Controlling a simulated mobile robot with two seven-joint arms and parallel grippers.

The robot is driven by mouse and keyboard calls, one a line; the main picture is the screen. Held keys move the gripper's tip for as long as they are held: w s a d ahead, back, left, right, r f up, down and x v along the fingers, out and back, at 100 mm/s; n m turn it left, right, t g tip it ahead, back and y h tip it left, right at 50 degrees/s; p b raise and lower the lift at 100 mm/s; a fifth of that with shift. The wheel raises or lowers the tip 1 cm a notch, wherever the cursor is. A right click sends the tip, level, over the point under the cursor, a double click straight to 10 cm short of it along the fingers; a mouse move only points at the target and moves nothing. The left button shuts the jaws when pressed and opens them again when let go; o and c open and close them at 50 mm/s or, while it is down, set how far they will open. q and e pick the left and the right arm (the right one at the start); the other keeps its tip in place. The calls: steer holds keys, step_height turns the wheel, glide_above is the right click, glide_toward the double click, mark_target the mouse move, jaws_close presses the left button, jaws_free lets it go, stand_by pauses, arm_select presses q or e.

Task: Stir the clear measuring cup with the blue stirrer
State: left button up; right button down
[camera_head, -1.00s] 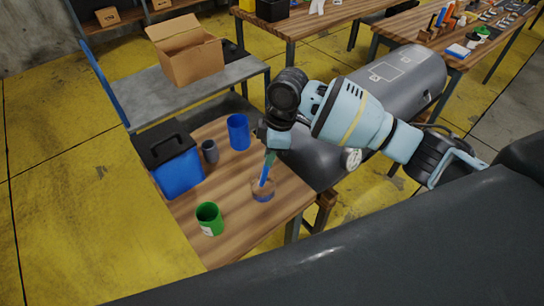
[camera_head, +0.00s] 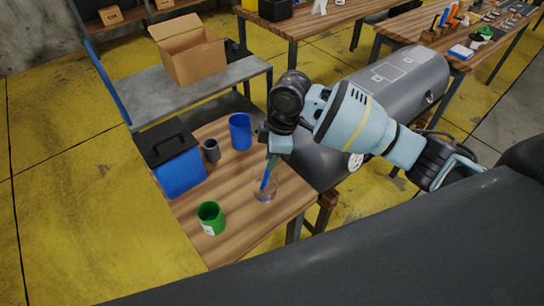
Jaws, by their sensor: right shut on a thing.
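The clear measuring cup (camera_head: 264,194) stands on the small wooden table, near its right edge. It is see-through and small in the head view. The blue stirrer (camera_head: 266,178) points down from my right gripper (camera_head: 272,158), with its lower end at the cup and apparently inside it. My right gripper is shut on the stirrer's upper part, above the cup, and its fingers are partly hidden. My left gripper is not in view.
On the wooden table (camera_head: 245,220) are a green cup (camera_head: 210,218), a blue cup (camera_head: 240,131), a grey cup (camera_head: 211,150) and a blue box with a black lid (camera_head: 180,178). A grey tank (camera_head: 400,80) lies behind my right arm. A cardboard box (camera_head: 192,55) sits on a cart.

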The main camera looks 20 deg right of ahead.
step_height(320, 180, up, 9)
steer(key=d, duration=0.1)
steer(key=shift+s+d, duration=0.15)
steer(key=shift+d, duration=0.25)
stand_by(0.8)
stand_by(0.6)
steer(key=shift+r, duration=0.1)
steer(key=shift+r, duration=2.4)
